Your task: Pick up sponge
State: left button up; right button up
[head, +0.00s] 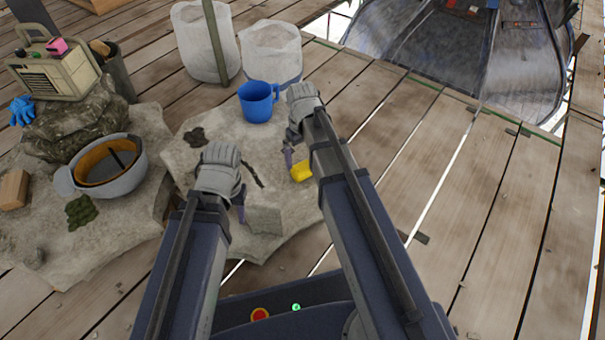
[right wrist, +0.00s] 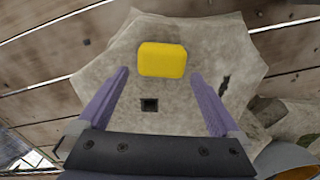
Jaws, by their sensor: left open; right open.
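The yellow sponge (head: 301,171) lies on the pale stone slab (head: 264,225), partly hidden by my right arm in the head view. In the right wrist view the sponge (right wrist: 162,59) lies flat, ahead of and between the two purple fingers of my right gripper (right wrist: 160,85). That gripper is open and empty. In the head view my right gripper (head: 288,158) is just left of the sponge. My left gripper (head: 241,208) is open over the slab, left of and nearer than the sponge; its fingers are largely hidden by the wrist.
A blue mug (head: 258,102) stands on the slab behind the sponge. White bags (head: 272,52) stand further back. A grey pot (head: 121,178) and a radio (head: 52,69) on a rock are at the left. The plank floor (head: 500,230) at the right is mostly clear.

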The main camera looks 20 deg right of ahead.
aim_at(302, 167)
jog(key=shift+s+f+b, duration=0.15)
jog(key=shift+f+b, duration=1.2)
jog(key=shift+s+f+b, duration=0.15)
jog(key=shift+f+b, duration=1.15)
jog(key=shift+r, duration=0.1)
jog(key=shift+c, duration=0.2)
jog(key=c, duration=1.2)
